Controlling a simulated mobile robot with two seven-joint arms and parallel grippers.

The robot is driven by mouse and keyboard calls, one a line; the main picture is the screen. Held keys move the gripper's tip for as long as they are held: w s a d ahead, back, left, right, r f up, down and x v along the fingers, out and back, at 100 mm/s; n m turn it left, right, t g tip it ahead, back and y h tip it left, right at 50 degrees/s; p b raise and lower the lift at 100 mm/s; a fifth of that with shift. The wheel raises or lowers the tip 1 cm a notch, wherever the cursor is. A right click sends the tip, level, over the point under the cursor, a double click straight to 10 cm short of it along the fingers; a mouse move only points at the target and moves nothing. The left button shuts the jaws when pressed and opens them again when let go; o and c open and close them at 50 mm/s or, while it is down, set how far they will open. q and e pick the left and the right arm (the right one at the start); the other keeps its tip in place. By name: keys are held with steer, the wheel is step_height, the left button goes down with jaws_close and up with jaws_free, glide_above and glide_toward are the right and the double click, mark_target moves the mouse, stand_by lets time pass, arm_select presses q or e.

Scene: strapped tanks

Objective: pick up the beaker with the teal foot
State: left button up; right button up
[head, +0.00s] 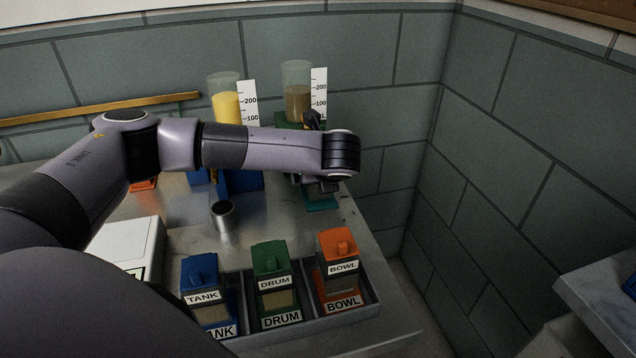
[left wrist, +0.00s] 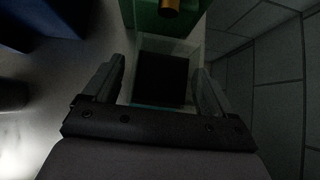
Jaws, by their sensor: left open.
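The beaker with the teal foot (head: 320,204) stands on the grey bench below the green tank stand in the head view. Most of it is hidden there by my left arm and gripper (head: 328,186). In the left wrist view the beaker (left wrist: 162,78) looks like a clear square vessel with a dark inside and a teal edge. My left gripper (left wrist: 158,75) is open, with one finger on each side of the beaker. I cannot tell whether the fingers touch it. My right gripper is not in view.
A tank with brown contents (head: 297,103) and a tank with yellow contents (head: 226,106) stand behind. The green stand with a brass tap (left wrist: 169,8) is close ahead. A metal cup (head: 223,216) and a tray (head: 364,309) of labelled blue, green and orange containers stand nearer.

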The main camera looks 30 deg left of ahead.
arm_select(q)
steer(key=c, duration=1.3)
steer(key=shift+r, duration=0.15)
step_height(320, 180, up, 20)
steer(key=shift+f+b, duration=0.1)
steer(key=shift+b, duration=0.5)
